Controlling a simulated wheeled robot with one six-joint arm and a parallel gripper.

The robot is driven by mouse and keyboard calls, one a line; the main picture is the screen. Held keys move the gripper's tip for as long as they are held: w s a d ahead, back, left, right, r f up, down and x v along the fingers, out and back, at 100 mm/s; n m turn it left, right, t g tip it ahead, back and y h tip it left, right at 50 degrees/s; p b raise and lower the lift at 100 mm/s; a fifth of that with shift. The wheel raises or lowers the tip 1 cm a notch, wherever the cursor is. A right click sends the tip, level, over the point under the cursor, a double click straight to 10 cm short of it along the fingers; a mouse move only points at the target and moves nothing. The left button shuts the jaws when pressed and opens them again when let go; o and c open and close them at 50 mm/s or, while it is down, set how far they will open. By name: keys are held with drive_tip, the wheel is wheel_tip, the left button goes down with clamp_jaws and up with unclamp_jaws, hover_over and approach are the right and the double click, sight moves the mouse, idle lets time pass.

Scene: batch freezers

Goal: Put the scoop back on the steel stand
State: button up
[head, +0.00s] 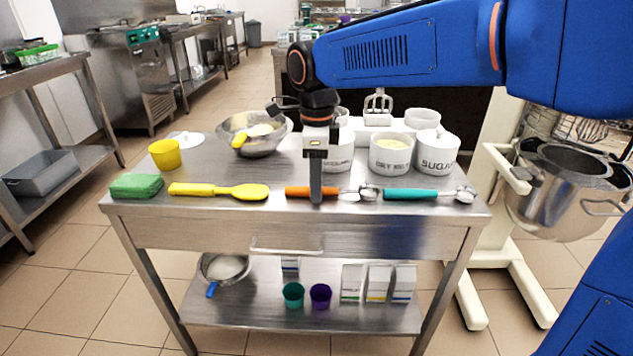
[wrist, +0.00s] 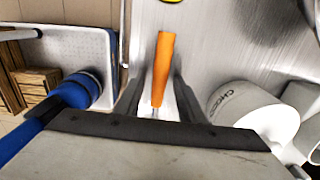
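A scoop with an orange handle (head: 300,191) and a metal bowl lies near the front edge of a steel table (head: 250,229). A similar scoop with a teal handle (head: 412,194) lies to its right. My gripper (head: 316,199) is down at the orange handle, with one finger covering part of it in the head view. In the wrist view the orange handle (wrist: 163,68) shows between my two parted fingers, with a gap on both sides. The scoop's metal end is mostly hidden there. I cannot tell a separate steel stand from the steel table.
A yellow spatula (head: 220,190), green sponge (head: 136,185) and yellow cup (head: 165,154) are to the left. A steel bowl (head: 270,144) and white canisters, including a sugar one (head: 437,155), stand behind. A mixer with a steel bowl (head: 560,205) stands at the right.

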wheel_tip(320, 180, up, 12)
drive_tip(key=shift+r, duration=0.15)
idle(0.6)
drive_tip(key=s+d+f+n+t, duration=0.1)
drive_tip(key=s+d+f+n, duration=0.25)
drive_tip(key=d, duration=0.55)
drive_tip(key=s+d+f+n+t, duration=0.15)
drive_tip(key=s+d+n, duration=0.3)
drive_tip(key=d, duration=0.45)
drive_tip(key=s+d+f+n+t, duration=0.2)
drive_tip(key=s+d+f+n, duration=0.8)
drive_tip(key=f, duration=0.5)
drive_tip(key=s+d, duration=0.1)
drive_tip(key=s, duration=0.1)
drive_tip(key=shift+s+d, duration=0.35)
drive_tip(key=shift+s, duration=0.05)
